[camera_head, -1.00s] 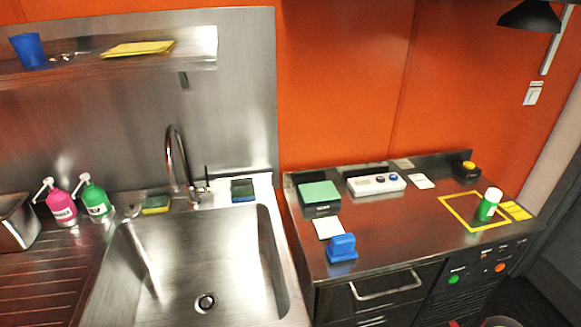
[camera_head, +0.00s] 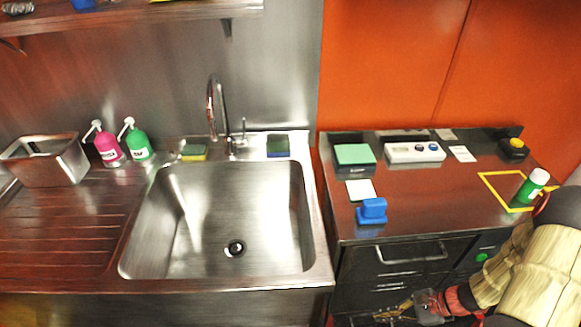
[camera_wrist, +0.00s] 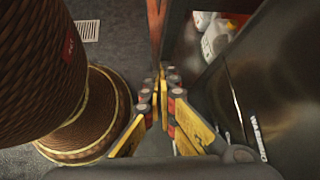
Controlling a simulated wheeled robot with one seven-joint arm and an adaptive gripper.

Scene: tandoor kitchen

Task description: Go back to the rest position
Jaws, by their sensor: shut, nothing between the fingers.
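My gripper (camera_head: 393,312) shows at the lower right of the head view, low in front of the dark drawer cabinet. In the wrist view my gripper (camera_wrist: 160,82) has its yellow fingers closed together at the tips, with nothing between them. My arm comes in from the right edge of the head view and covers part of the cabinet's right front.
A steel sink (camera_head: 225,225) is at the centre. The counter (camera_head: 440,195) right of it holds a green bottle (camera_head: 532,186) and a blue block (camera_head: 372,211). In the wrist view, a brown woven round object (camera_wrist: 45,70) stands left of the fingers and a dark panel (camera_wrist: 280,90) right.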

